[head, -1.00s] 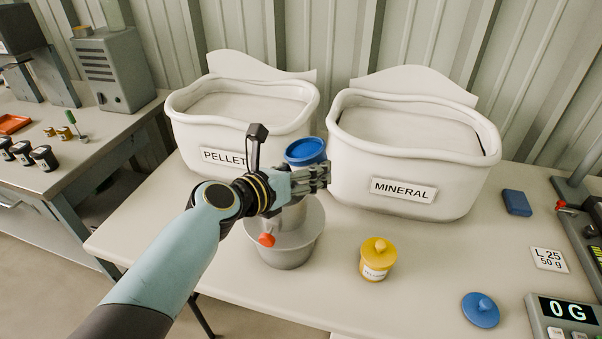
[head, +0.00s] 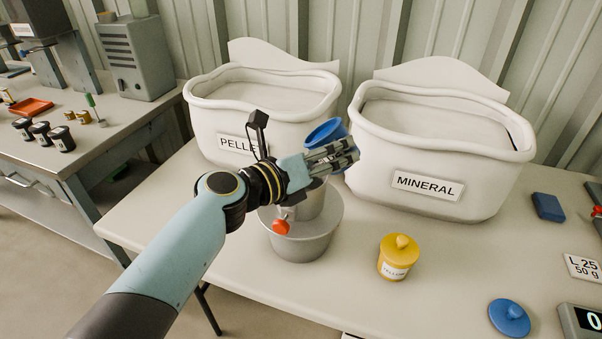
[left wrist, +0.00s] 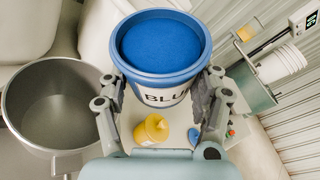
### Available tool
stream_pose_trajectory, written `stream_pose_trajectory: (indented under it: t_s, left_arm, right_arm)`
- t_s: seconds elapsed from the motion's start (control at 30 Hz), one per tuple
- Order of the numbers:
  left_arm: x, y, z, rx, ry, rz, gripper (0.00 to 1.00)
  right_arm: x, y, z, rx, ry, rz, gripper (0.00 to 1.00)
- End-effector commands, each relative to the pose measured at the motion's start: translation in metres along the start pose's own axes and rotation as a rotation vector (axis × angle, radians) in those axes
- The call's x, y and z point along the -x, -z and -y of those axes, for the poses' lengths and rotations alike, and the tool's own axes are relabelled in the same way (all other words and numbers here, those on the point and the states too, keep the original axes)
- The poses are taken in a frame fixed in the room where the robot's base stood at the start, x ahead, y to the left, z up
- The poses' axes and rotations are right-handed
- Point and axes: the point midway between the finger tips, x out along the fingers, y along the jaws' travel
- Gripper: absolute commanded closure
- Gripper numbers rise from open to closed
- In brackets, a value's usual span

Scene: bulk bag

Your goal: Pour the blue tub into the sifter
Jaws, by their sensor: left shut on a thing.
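The open blue tub (head: 324,133) is white-labelled and full of blue powder in the left wrist view (left wrist: 165,48). My left gripper (head: 343,152) is shut around its sides, with a finger on each side in the left wrist view (left wrist: 163,84). The tub is held tilted above the grey metal sifter (head: 312,205), its rim leaning left in the head view. The sifter has an orange knob and sits over a wide metal bowl (head: 303,246). A round, empty-looking grey vessel, seemingly the sifter, is beside the tub in the left wrist view (left wrist: 45,105). No falling powder shows. My right gripper is out of view.
White bins labelled PELLET (head: 215,125) and MINERAL (head: 440,160) stand close behind. A yellow lidded tub (head: 396,262), a blue lid (head: 509,318), a blue block (head: 548,207) and a scale (head: 583,321) are to the right. The table's front middle is clear.

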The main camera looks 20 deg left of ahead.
Motion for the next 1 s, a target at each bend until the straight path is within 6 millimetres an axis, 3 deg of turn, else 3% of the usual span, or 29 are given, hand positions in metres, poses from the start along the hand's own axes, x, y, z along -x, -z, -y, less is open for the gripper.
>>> stream_pose_trajectory:
  t_s: [0.3,0.57,1.0]
  left_arm:
    - [0.0,-0.001,0.0,0.004,0.002,0.003,0.79]
    - [0.0,-0.006,0.006,0.178,0.072,0.058,0.79]
    - [0.0,-0.007,0.007,0.177,0.072,0.058,0.79]
  right_arm:
    - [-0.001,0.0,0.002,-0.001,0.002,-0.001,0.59]
    - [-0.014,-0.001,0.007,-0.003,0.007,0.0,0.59]
    - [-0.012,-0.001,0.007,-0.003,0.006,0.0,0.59]
